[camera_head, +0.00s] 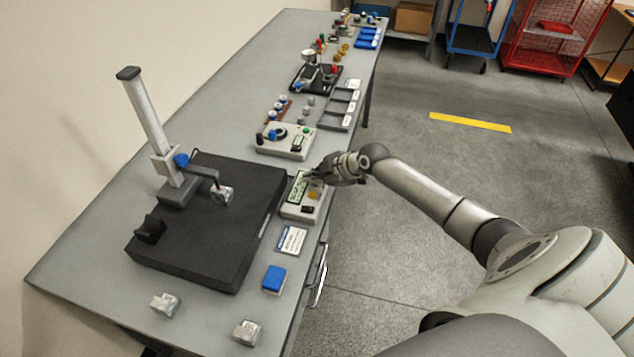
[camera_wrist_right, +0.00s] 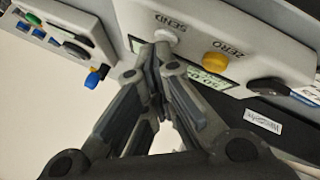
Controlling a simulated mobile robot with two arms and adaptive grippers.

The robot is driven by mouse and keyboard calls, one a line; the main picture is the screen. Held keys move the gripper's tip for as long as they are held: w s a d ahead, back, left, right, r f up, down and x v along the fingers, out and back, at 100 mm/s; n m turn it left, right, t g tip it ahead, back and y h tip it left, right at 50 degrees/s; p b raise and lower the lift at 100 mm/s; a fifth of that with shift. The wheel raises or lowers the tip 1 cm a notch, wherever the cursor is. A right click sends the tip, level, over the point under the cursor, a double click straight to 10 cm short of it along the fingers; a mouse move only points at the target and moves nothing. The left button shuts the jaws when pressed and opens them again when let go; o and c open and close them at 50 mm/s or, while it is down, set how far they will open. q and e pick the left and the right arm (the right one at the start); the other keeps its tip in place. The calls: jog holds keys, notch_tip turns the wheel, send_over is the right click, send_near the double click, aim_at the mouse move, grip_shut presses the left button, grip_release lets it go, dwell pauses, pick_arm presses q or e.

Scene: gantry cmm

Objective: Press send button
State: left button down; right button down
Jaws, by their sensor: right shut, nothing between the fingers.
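The readout box (camera_head: 291,211) is a pale device with a lit display (camera_head: 298,188), standing on the bench beside the black plate. In the right wrist view its panel (camera_wrist_right: 203,30) carries a light grey send button (camera_wrist_right: 166,34) under the label SEND, and a yellow zero button (camera_wrist_right: 215,62). My right gripper (camera_head: 311,178) is shut and empty, over the far end of the box. In the wrist view its fingertips (camera_wrist_right: 159,52) are right at the send button and overlap its edge. I cannot tell whether they touch it. My left gripper is not in view.
A black plate (camera_head: 205,250) with an upright stand (camera_head: 146,112) fills the bench left of the box. Another control box (camera_head: 284,149) stands just beyond. A label card (camera_head: 290,240) and a blue block (camera_head: 273,279) lie nearer. The floor at right is open.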

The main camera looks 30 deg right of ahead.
jog(key=shift+r+p, duration=0.55)
jog(key=shift+r, duration=0.3)
notch_tip(320, 180, up, 5)
jog(key=p, duration=0.3)
dwell(0.9)
